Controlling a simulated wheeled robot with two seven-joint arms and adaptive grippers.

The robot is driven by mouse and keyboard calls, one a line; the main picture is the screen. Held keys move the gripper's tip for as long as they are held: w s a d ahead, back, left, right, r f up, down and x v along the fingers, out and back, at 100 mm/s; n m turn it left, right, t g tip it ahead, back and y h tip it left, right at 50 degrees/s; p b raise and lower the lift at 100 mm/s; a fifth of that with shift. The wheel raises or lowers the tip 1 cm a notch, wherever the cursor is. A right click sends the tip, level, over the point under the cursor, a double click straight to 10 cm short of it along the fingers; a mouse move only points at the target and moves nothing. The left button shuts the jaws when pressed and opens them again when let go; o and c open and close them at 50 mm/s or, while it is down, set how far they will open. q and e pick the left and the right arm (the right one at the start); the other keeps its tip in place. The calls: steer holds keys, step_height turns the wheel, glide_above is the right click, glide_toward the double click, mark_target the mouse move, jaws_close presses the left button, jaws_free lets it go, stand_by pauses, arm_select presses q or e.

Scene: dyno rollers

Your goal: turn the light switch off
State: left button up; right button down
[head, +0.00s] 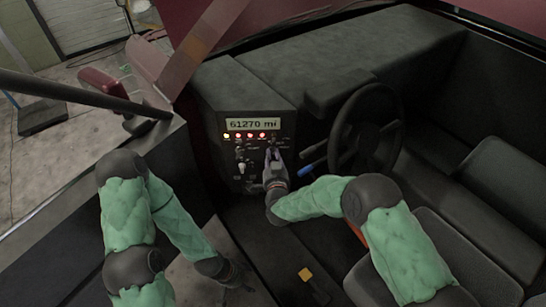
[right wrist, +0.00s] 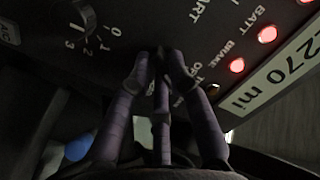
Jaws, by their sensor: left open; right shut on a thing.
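The dark dash panel (head: 228,135) carries a display, a row of small lights and several controls. My right gripper (head: 272,156) is at the right part of this panel. In the right wrist view its purple fingers (right wrist: 161,62) are closed together at the panel face, on a small control that they hide. I cannot read that control's label or tell its position, nor clearly tell which control is the light switch. My left gripper (head: 235,273) is open, low in the head view, away from the panel and partly in shadow.
A lit display (head: 253,124) reads 61270 mi. A rotary dial (right wrist: 82,18) numbered 0 to 3 is left of the fingers in the right wrist view. A steering wheel (head: 342,130) and a blue-handled lever (head: 306,171) are close to the right of my right gripper. Seats are farther right.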

steer(key=n+h+p, duration=0.1)
steer(key=n, duration=0.4)
steer(key=shift+r, duration=0.1)
steer(key=shift+n, duration=0.3)
stand_by(0.4)
steer(key=c, duration=1.1)
jaws_free()
steer(key=shift+c, duration=0.2)
steer(key=shift+s, duration=0.15)
steer(key=s+r, duration=0.1)
steer(key=s, duration=1)
steer(key=shift+s+r, duration=0.25)
steer(key=shift+s, duration=0.1)
steer(key=shift+d, duration=0.1)
